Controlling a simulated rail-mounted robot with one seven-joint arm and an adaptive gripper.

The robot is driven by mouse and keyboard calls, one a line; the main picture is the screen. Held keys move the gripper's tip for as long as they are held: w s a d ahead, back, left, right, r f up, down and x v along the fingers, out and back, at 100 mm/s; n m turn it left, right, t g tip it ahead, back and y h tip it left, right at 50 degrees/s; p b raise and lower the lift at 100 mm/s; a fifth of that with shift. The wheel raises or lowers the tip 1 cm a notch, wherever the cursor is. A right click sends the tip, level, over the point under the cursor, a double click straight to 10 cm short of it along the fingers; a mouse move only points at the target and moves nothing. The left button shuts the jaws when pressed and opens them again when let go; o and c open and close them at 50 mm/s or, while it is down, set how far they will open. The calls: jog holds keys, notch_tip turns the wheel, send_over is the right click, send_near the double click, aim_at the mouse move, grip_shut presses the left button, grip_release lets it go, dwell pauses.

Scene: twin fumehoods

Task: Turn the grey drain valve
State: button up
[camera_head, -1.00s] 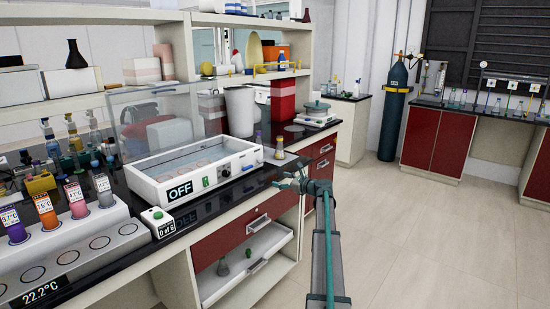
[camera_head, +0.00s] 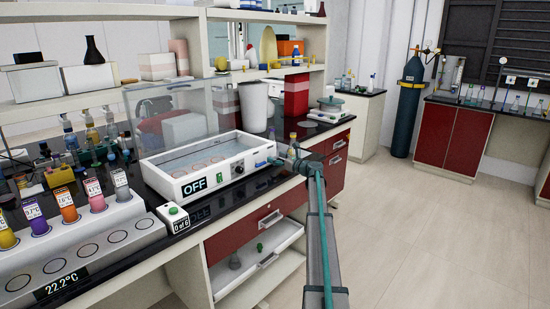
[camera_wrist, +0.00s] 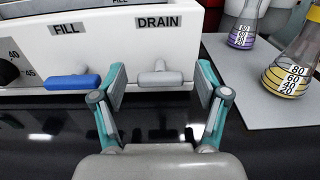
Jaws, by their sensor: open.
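The grey drain valve (camera_wrist: 160,76) sits on the front of the white bath under the DRAIN label in the wrist view. Its handle lies level, across the panel. My gripper (camera_wrist: 160,80) is open, with one teal finger on each side of the valve handle. I cannot tell if either finger touches it. The blue fill valve (camera_wrist: 73,81) is to the left under the FILL label. In the head view, my gripper (camera_head: 283,163) is at the right end of the white water bath (camera_head: 205,180), and it hides the drain valve there.
Two flasks stand on a grey mat to the right, one with purple liquid (camera_wrist: 242,37) and one with yellow (camera_wrist: 285,75). The black bench top (camera_wrist: 150,120) is clear below the valves.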

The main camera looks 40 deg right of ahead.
jog(key=shift+w+a, duration=0.1)
jog(key=shift+w, duration=0.5)
jog(key=shift+c, duration=0.2)
jog(key=c, duration=1.1)
jog(key=shift+c, duration=0.2)
